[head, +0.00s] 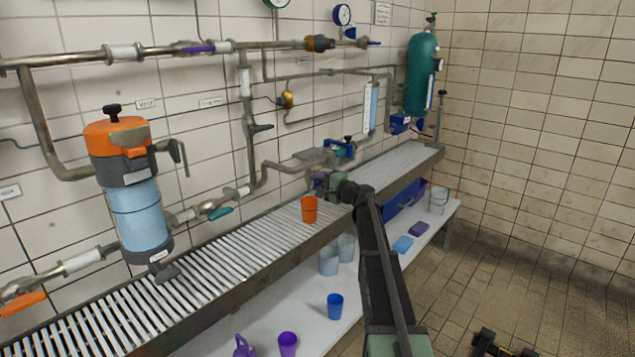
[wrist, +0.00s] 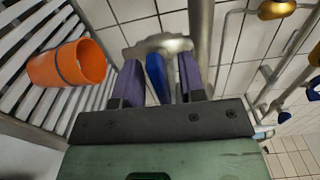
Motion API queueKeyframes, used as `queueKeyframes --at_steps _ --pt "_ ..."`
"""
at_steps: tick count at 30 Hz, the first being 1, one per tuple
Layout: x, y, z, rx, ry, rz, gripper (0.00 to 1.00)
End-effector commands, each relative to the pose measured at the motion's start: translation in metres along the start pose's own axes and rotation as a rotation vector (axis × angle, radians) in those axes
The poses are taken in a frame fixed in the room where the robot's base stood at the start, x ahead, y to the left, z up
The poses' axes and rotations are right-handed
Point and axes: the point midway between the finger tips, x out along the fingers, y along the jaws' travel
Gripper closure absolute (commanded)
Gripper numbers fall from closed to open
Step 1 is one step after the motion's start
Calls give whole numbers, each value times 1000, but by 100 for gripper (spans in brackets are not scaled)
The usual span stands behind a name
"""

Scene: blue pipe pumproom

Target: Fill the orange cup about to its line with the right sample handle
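The orange cup (head: 309,209) stands upright on the slatted grating, just left of and below my gripper. It also shows in the wrist view (wrist: 68,65), with a dark line around its side. My gripper (head: 322,183) is at the end of a grey pipe on the wall. In the wrist view its purple fingers (wrist: 160,78) are apart, with a blue handle (wrist: 156,76) between them. A gap shows on the handle's right side; contact on its left is unclear. The handle joins a grey metal spout or valve body (wrist: 158,45).
The grating (head: 215,255) runs along the wall. A teal-handled valve (head: 220,212) and an orange-topped tank (head: 130,190) are to the left. A white shelf below holds a blue cup (head: 335,306) and a purple cup (head: 288,343).

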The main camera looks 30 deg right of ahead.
Motion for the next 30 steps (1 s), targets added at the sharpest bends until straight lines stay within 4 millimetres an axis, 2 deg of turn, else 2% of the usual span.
queueKeyframes --at_steps 6,9,12,16,26,28,30 --pt "-56 0 2 0 3 0 63" --pt "-78 0 2 0 2 0 63" --pt "-92 0 1 1 1 0 63" --pt "-97 0 0 1 1 0 63" --pt "-97 0 0 0 0 0 63" --pt "-97 2 4 -11 -23 14 63" --pt "-102 16 17 -60 -66 92 63"
